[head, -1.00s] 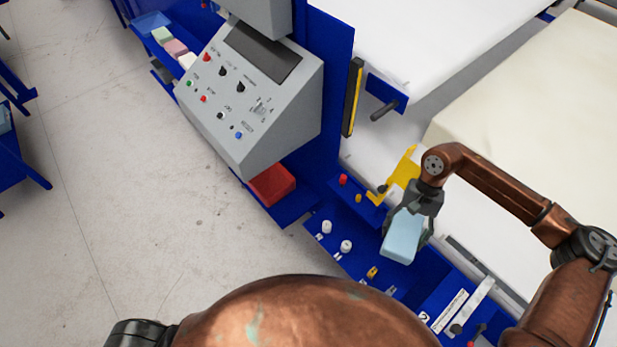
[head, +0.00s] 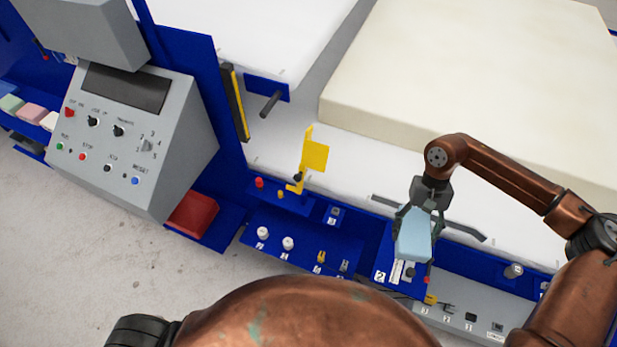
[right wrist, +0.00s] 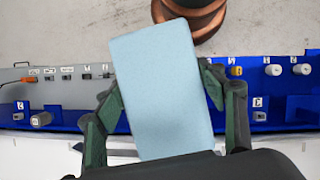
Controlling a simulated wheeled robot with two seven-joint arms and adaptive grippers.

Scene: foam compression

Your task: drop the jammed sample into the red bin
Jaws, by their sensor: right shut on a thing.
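The sample is a light blue foam block (head: 414,242), and it also fills the middle of the right wrist view (right wrist: 160,85). My right gripper (head: 418,222) is shut on it and holds it above the blue control ledge; its dark green fingers (right wrist: 160,108) sit on either side of the block. The red bin (head: 192,214) stands low under the grey control console, left of the held block and well apart from it. Its inside is hard to make out. My left gripper does not show clearly in the head view.
The grey console (head: 130,150) with buttons stands at left. A yellow bracket (head: 314,158) rises between bin and block. The blue ledge (head: 325,252) carries white knobs and switches. A large cream foam slab (head: 480,90) lies behind. Several pastel blocks (head: 32,112) sit far left.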

